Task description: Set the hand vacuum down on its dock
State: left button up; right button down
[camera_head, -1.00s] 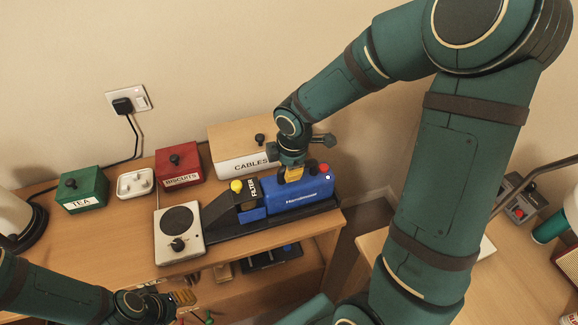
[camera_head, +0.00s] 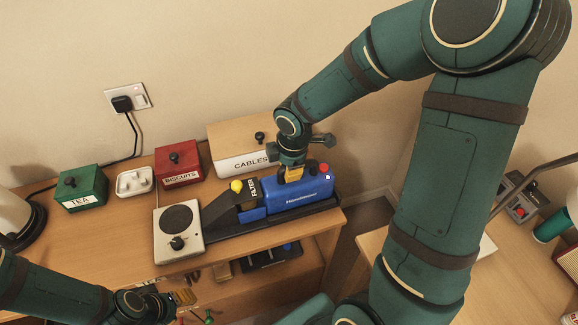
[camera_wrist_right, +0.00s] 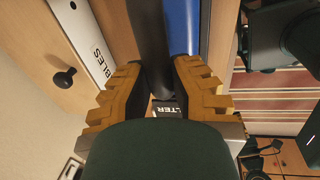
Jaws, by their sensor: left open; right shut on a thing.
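The blue hand vacuum (camera_head: 302,194), with a dark nose and a FILTER label, is over its long black dock (camera_head: 322,209), lined up along it. No clear gap shows between them, but I cannot tell if it rests fully. My right gripper (camera_head: 292,176) is shut on the vacuum's dark handle from above. In the right wrist view the yellow fingers (camera_wrist_right: 160,85) stand on both sides of the dark handle (camera_wrist_right: 150,40), with the blue body (camera_wrist_right: 181,25) beside it. My left gripper (camera_head: 184,297) is open and empty, low at the desk's front.
A white hotplate (camera_head: 177,244) stands left of the dock. The CABLES box (camera_head: 236,140) is behind it. The wooden desk's front strip (camera_head: 255,236) is narrow.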

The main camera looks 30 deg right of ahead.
pick_arm(q)
jog(key=shift+f, duration=0.3)
pick_arm(e)
jog(key=shift+w+f, duration=0.1)
jog(key=shift+f, duration=0.2)
dwell(0.5)
jog(key=shift+c, duration=2)
grip_release()
jog(key=shift+f, duration=0.1)
pick_arm(q)
jog(key=shift+s, duration=0.1)
pick_arm(e)
jog(key=shift+r, duration=0.35)
jog(key=shift+r+p, duration=3.15)
jog(key=shift+r, duration=0.35)
pick_arm(q)
notch_tip(320, 180, up, 7)
jog(key=w, duration=0.1)
jog(key=shift+w+a, duration=0.15)
jog(key=shift+w, duration=0.15)
